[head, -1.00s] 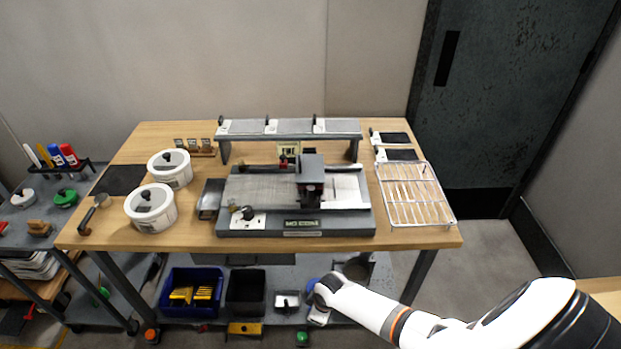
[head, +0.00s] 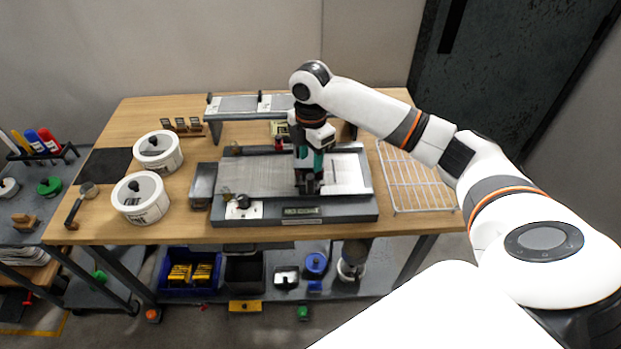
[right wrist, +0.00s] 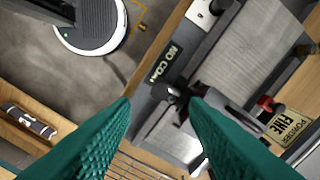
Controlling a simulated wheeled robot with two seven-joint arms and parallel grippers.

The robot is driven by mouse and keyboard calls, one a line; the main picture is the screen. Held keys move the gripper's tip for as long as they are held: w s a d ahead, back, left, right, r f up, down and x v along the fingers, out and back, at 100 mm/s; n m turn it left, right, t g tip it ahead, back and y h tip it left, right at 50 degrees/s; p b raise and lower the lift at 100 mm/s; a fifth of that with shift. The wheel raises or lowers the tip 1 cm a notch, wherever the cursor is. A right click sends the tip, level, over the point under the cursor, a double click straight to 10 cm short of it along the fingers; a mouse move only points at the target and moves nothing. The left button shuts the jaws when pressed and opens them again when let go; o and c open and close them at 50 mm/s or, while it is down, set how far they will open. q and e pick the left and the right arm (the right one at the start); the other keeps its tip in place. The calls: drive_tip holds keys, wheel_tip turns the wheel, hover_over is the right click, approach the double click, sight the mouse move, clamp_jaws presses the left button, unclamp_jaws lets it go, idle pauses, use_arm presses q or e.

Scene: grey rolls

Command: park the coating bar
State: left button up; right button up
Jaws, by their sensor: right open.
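The grey coating machine (head: 350,208) sits mid-table with a bright flat bed. A dark bar carriage (head: 308,187) stands across the bed, right of its middle; I take it for the coating bar. My right gripper (head: 310,172) points down at it from above and hides most of it. In the right wrist view, the green fingers (right wrist: 160,103) are spread apart, and the dark carriage (right wrist: 225,108) shows near the right fingertip. I cannot tell whether they touch. My left gripper is not in view.
A grey raised shelf (head: 225,116) stands behind the machine. Two white tubs (head: 140,197) are on the left, and a wire rack (head: 415,185) is on the right under my right arm. A blue bin (head: 190,272) is on the lower shelf.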

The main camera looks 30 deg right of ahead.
sight(311, 183)
wheel_tip(311, 183, down, 10)
drive_tip(key=shift+r+p, duration=0.2)
drive_tip(key=shift+p, duration=0.85)
clamp_jaws()
